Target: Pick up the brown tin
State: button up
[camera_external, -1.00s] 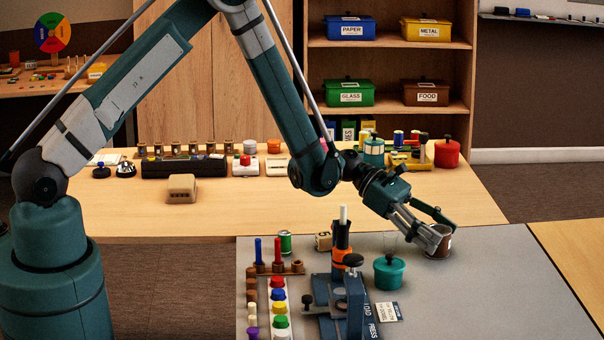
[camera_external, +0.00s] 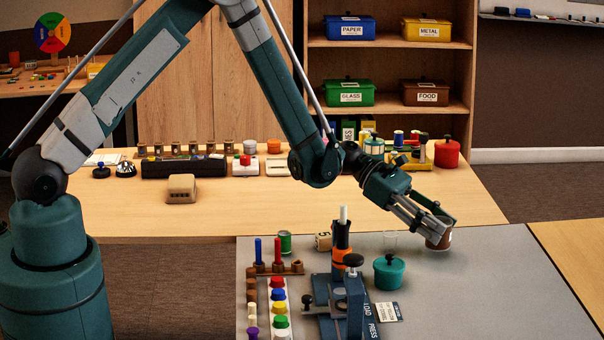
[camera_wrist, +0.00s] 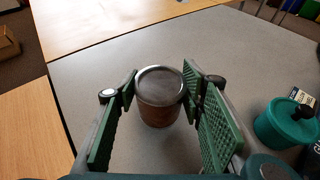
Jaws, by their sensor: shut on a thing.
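The brown tin (camera_external: 438,241) is at the right part of the grey table, between the fingers of my gripper (camera_external: 436,226). In the wrist view the tin (camera_wrist: 158,112) is upright with a grey metal lid, and the green ribbed pads of my gripper (camera_wrist: 160,95) are on both sides of it. My gripper is shut on the tin. In the external view the tin is slightly tilted and its upper part is partly hidden by the fingers. It looks slightly above the table, though the gap is hard to see.
A teal lidded pot (camera_external: 388,274) stands left of the tin, and shows in the wrist view (camera_wrist: 283,124). A blue press (camera_external: 345,300) is further left. The table (camera_external: 490,290) is clear in front of and right of the tin.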

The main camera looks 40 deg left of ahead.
jog(key=shift+r+p, duration=0.6)
jog(key=shift+r, duration=3.3)
